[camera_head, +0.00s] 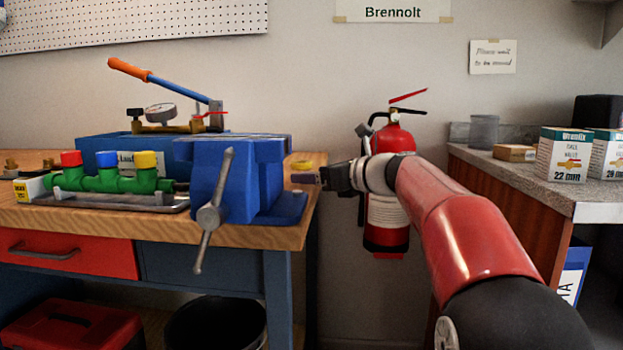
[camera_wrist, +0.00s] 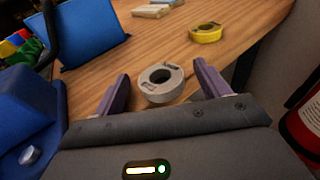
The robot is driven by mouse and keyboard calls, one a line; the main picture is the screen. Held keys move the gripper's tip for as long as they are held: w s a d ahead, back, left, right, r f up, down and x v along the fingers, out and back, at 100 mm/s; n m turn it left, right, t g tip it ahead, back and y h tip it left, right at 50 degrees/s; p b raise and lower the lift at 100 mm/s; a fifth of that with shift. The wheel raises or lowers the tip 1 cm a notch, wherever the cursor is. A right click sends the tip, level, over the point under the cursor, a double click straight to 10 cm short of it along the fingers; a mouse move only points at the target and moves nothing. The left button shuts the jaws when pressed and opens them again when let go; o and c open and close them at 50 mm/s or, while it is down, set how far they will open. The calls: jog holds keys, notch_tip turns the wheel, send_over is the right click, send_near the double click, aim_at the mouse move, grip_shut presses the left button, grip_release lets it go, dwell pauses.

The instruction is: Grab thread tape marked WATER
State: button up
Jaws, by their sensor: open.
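In the wrist view a white-grey tape roll (camera_wrist: 151,93) lies flat on the wooden workbench. A yellow tape roll (camera_wrist: 206,33) lies beyond it to the right. Small marks on both rolls are too small to read, so I cannot tell which one says WATER. My gripper (camera_wrist: 161,76) is open and empty, its purple fingers on either side of the white-grey roll; contact cannot be made out. In the head view my gripper (camera_head: 305,178) is at the bench's right end, with the yellow roll (camera_head: 302,164) just behind it. The white-grey roll is not visible there.
A blue vise (camera_head: 235,180) stands close left of my gripper. Left of it are a green manifold (camera_head: 115,181) with coloured caps and a blue test pump. A fire extinguisher (camera_head: 388,225) hangs on the wall behind my arm. Boxes stand on the right counter (camera_head: 520,175).

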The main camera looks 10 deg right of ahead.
jog(key=shift+c, duration=0.4)
jog(key=c, duration=1)
jog(key=shift+o, duration=0.2)
